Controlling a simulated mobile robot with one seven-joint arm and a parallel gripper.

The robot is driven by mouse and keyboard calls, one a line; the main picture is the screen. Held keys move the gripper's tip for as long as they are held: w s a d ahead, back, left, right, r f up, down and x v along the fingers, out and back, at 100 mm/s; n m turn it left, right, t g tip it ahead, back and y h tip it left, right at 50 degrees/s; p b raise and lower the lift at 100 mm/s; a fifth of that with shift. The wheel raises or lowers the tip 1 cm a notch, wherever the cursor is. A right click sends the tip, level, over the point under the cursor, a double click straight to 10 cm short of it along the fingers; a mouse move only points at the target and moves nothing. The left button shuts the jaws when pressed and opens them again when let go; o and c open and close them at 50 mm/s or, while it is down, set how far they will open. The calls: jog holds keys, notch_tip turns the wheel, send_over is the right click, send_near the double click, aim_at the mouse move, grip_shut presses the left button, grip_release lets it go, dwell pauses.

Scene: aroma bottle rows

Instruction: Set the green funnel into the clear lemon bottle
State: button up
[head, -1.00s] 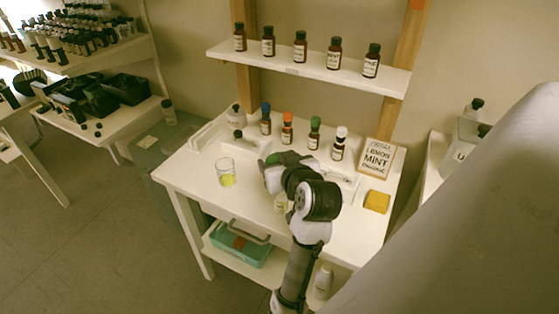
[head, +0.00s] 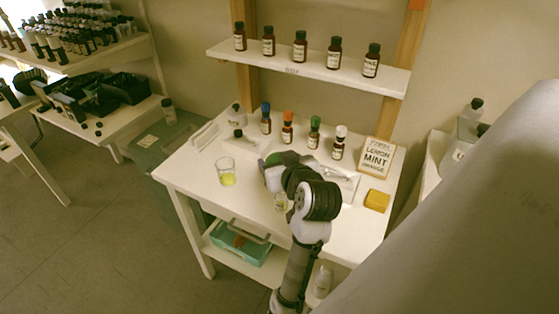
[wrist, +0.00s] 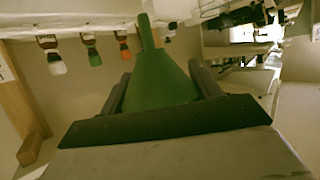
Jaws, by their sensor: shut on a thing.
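The green funnel (wrist: 160,78) is between the two fingers of my gripper (wrist: 161,88) in the wrist view, its narrow stem pointing to the top of the picture. My gripper is shut on it. In the head view a bit of green (head: 275,158) shows at the far end of my arm, and the arm hides most of the gripper. A small clear bottle (head: 281,203) with yellowish contents stands on the table just left of my arm, partly hidden by it; I cannot read its label. The funnel is apart from this bottle.
A glass beaker (head: 226,174) with yellow liquid stands on the white table's left. Brown bottles with blue (head: 266,124), orange (head: 287,132), green (head: 314,136) and white (head: 338,147) caps line the back. A lemon-mint sign (head: 377,158) and yellow sponge (head: 376,201) are at right.

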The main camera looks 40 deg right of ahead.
jog(key=shift+f+b, duration=1.65)
jog(key=shift+f, duration=0.8)
jog(key=o, duration=1)
jog(key=shift+o, duration=0.2)
jog(key=p+v, duration=1.1)
jog(key=v, duration=0.2)
jog(key=shift+s+r, duration=0.25)
jog(key=shift+s, duration=0.05)
jog(key=shift+a+f, duration=0.1)
